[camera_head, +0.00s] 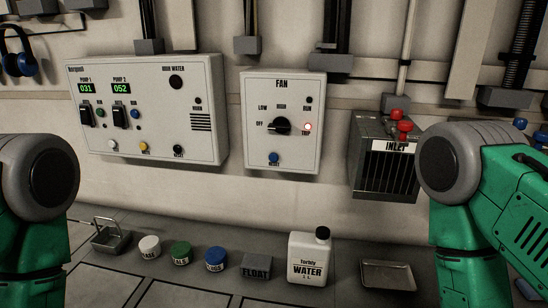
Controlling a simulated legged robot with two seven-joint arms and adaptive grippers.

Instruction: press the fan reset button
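The fan panel (283,122) is a white box marked FAN on the wall, in the middle of the head view. Its blue reset button (273,158) sits low on the panel, left of centre, with a RESET label under it. A black rotary knob (280,125) is above it, among the labels OFF, LOW and HIGH. A trip lamp (307,127) at the right looks lit, pale with a reddish rim. A dark RUN lamp (308,100) is above that. My green and grey arms show at the left and right edges. Neither gripper is in view, and nothing covers the button.
A pump panel (148,110) hangs left of the fan panel. A grey INLET box (384,165) with red knobs is at the right. Below, a ledge holds a wire basket (110,237), several labelled lids, a FLOAT block (256,266), a water jug (309,259) and a metal tray (388,275).

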